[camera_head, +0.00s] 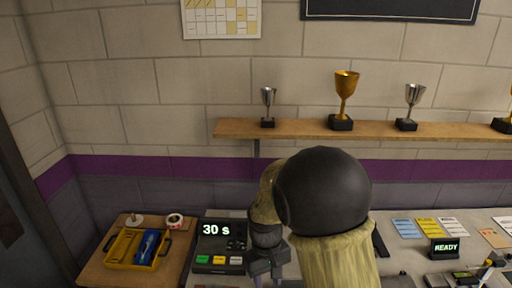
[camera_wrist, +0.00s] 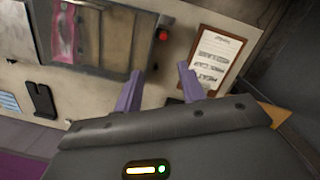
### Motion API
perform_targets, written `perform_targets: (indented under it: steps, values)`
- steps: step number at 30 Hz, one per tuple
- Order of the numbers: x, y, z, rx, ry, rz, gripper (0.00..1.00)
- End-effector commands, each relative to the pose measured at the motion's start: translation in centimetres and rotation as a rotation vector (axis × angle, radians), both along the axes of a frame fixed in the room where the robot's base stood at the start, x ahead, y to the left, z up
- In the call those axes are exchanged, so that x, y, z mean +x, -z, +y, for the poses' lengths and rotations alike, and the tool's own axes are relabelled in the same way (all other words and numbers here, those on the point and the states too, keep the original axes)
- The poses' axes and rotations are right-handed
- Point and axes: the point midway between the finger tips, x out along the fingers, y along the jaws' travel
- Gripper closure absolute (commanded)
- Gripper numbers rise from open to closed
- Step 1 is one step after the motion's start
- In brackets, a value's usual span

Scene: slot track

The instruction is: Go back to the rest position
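My gripper (camera_wrist: 160,71) shows two purple fingers standing apart in the wrist view, with nothing between them. In the head view my arm rises in the middle of the picture. Its dark wrist part hangs just right of the timer box (camera_head: 218,243), which reads "30 s". Beyond the fingers, the wrist view shows a clipboard (camera_wrist: 213,62) with a paper and a red knob (camera_wrist: 163,35).
A yellow tray (camera_head: 119,248) with a blue item stands on a wooden board at left. A shelf (camera_head: 380,128) with several trophies hangs above the bench. At right are cards and a "READY" display (camera_head: 444,248). My arm hides the middle of the bench.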

Motion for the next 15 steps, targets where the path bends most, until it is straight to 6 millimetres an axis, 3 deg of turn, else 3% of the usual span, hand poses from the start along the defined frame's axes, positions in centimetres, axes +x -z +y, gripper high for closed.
perform_targets:
  steps: [9,15]
  values:
    - [-4.7,-2.4,-8.4,0.065,0.289,-0.209,0.60]
    - [-7.9,-3.1,-11.5,0.078,0.423,-0.327,0.60]
